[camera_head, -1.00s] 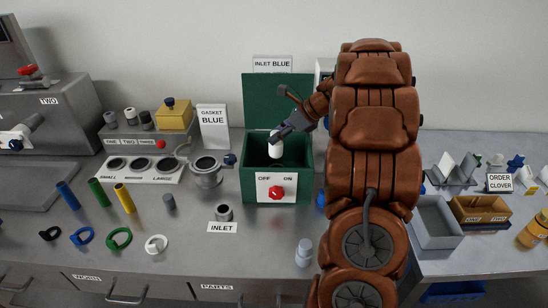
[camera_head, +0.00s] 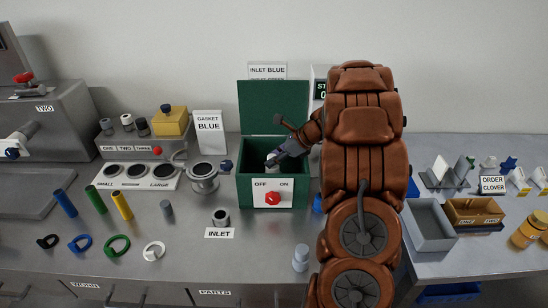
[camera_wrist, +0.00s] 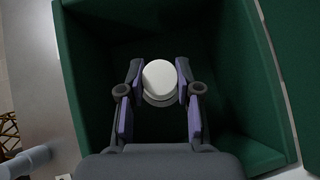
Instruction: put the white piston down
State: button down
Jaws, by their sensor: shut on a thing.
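My gripper (camera_wrist: 159,84) is shut on the white piston (camera_wrist: 159,76), with one finger on each side of its round pale top. Both are inside the open green box (camera_head: 245,180), whose dark walls surround them in the wrist view. I cannot tell whether the piston touches the box's floor.
The green lid (camera_head: 273,107) stands open behind. A red knob (camera_head: 272,198) marked OFF and ON is on the box's front. A grey metal cup (camera_head: 204,178) stands left of the box. A pale bottle-like part (camera_head: 301,258) stands in front on the bench.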

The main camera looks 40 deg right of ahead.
jog(key=c, duration=0.8)
grip_release()
jog(key=shift+f, duration=0.1)
